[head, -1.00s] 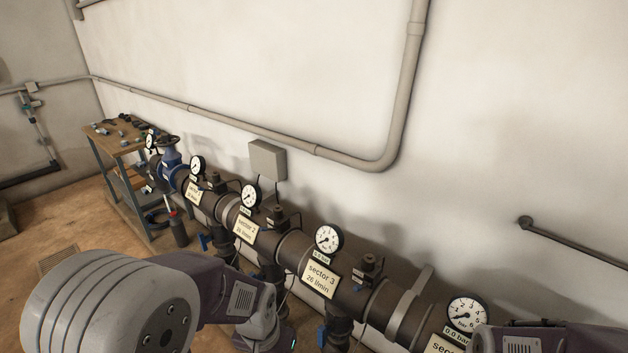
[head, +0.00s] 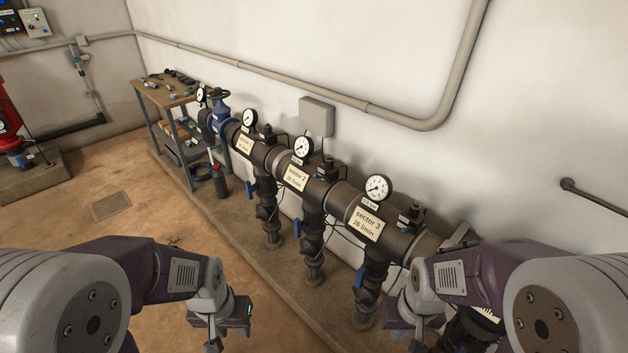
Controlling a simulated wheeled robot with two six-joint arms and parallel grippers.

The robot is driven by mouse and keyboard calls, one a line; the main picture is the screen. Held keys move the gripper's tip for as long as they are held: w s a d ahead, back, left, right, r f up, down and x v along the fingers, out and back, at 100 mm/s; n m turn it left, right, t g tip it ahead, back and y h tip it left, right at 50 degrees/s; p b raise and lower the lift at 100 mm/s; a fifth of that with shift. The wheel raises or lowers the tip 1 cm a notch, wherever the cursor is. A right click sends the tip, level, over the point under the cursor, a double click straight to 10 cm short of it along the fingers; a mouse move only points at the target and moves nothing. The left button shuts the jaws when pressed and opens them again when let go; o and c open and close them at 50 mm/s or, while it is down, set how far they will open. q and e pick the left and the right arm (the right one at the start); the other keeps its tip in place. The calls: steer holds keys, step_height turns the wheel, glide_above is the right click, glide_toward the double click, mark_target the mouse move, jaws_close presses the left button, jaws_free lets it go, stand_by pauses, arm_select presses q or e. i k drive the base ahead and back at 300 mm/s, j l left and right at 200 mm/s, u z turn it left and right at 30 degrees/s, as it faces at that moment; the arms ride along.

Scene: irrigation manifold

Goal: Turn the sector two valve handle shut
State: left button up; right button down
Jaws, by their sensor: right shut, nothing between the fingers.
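The sector 2 label (head: 295,177) is on the dark manifold pipe (head: 334,194). Below it a drop pipe (head: 312,240) goes down to the floor. The sector two valve handle (head: 297,228) is a small blue lever on the left side of this drop pipe, looking roughly upright, along the pipe. My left gripper (head: 214,340) hangs at the lower middle, left of and nearer than the handle, clear of it; its fingers are barely visible. My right gripper (head: 408,335) is at the lower right, in front of the sector 3 side, apart from the handle, and shut with nothing held.
Similar blue levers sit on sector 1 (head: 250,188) and sector 3 (head: 361,275). Gauges stand on top of the manifold. A workbench (head: 167,98) stands at the far left end. The floor (head: 140,222) left of the manifold is open, with a flat drain grate (head: 111,206).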

mark_target(298, 226)
steer(key=i+j+u, duration=0.75)
steer(key=i, duration=0.15)
steer(key=k+l, duration=0.05)
steer(key=l, duration=0.05)
